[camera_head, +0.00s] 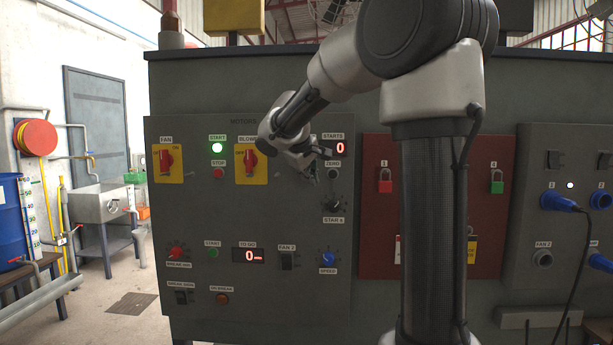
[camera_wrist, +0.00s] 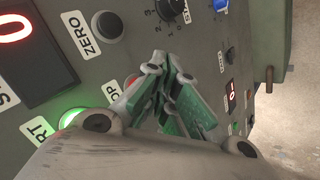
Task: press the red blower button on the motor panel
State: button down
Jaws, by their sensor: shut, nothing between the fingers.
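The motor panel (camera_head: 200,215) faces me in the head view, with the yellow-and-red BLOWER switch (camera_head: 250,163) left of my wrist. My gripper (camera_head: 312,173) is shut and empty, in front of the panel below the STARTS display. In the wrist view, my green-padded fingers (camera_wrist: 178,98) are together. A red button (camera_wrist: 131,81) beside a label ending in "OP" is partly hidden behind them. A lit green button (camera_wrist: 72,118) is beside a label ending in "RT". My arm hides these two buttons in the head view. I cannot tell whether the fingertips touch the panel.
The ZERO button (camera_wrist: 108,26) and a black knob (camera_wrist: 172,9) are close to my fingers. Another red STOP button (camera_head: 218,173) is under the lit FAN START button (camera_head: 217,148). A red lock board (camera_head: 376,245) stands to the right.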

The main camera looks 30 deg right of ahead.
jog(key=shift+w+d, duration=0.25)
jog(key=shift+w, duration=0.1)
jog(key=shift+w+d, duration=0.25)
jog(key=shift+w, duration=0.15)
dwell(0.9)
jog(key=shift+s+a, duration=0.1)
jog(key=shift+s, duration=0.05)
jog(key=shift+s+a, duration=0.4)
jog(key=shift+s, duration=0.2)
jog(key=shift+s+a, duration=0.7)
jog(key=shift+s, duration=0.35)
jog(key=shift+s+a, duration=0.7)
jog(key=shift+s, duration=0.35)
